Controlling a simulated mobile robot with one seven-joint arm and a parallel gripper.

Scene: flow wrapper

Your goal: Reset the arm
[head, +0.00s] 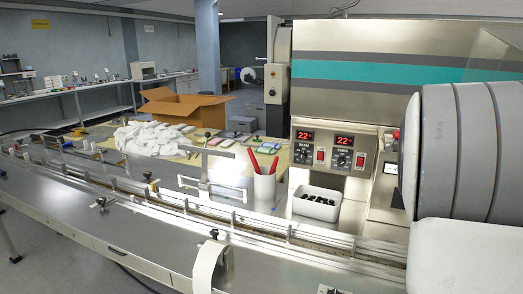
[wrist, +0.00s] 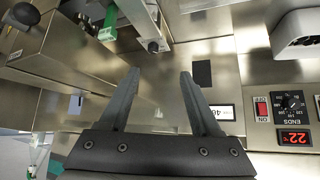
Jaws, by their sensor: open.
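My gripper (wrist: 158,78) is open and shows in the wrist view. Its two dark fingers are spread apart, with nothing between them. Bare metal panels of the wrapper lie beyond the fingers. In the head view my arm (head: 462,150), with grey and white links, fills the right edge in front of the wrapper. The gripper itself is not visible there.
The wrapper's control panel (head: 328,151) has two red displays reading 22. A white bin (head: 316,209) of dark parts and a white cup (head: 265,190) with red-handled tools stand below it. The conveyor (head: 190,207) runs left. A cardboard box (head: 183,106) stands behind.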

